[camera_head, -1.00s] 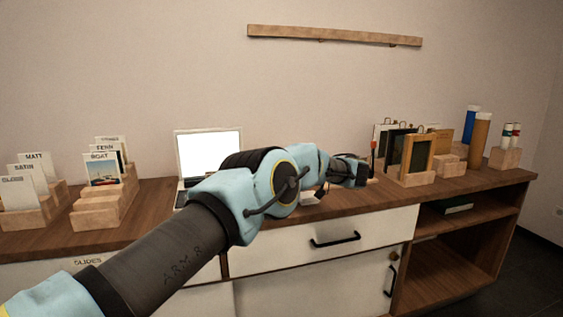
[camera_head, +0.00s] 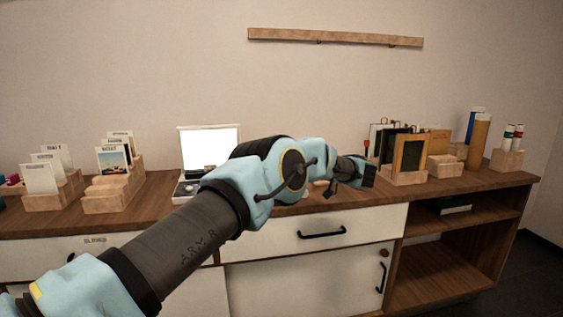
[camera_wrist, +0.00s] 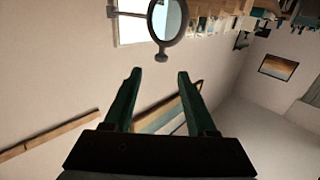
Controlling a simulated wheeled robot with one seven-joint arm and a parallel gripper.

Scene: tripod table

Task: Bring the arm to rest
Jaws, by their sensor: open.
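My arm reaches from the lower left across the front of the wooden counter (camera_head: 345,206) in the head view. My gripper (camera_head: 370,176) is at its far end, over the counter near the frame samples. In the wrist view my gripper (camera_wrist: 156,78) shows two dark green fingers standing apart with nothing between them. The part of the counter behind my arm is hidden.
A lit white panel (camera_head: 208,148) stands behind my arm. Wooden card holders (camera_head: 110,195) are on the left. Framed samples (camera_head: 410,155), tubes (camera_head: 478,142) and a small block holder (camera_head: 506,160) are on the right. A wooden rail (camera_head: 335,37) is on the wall.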

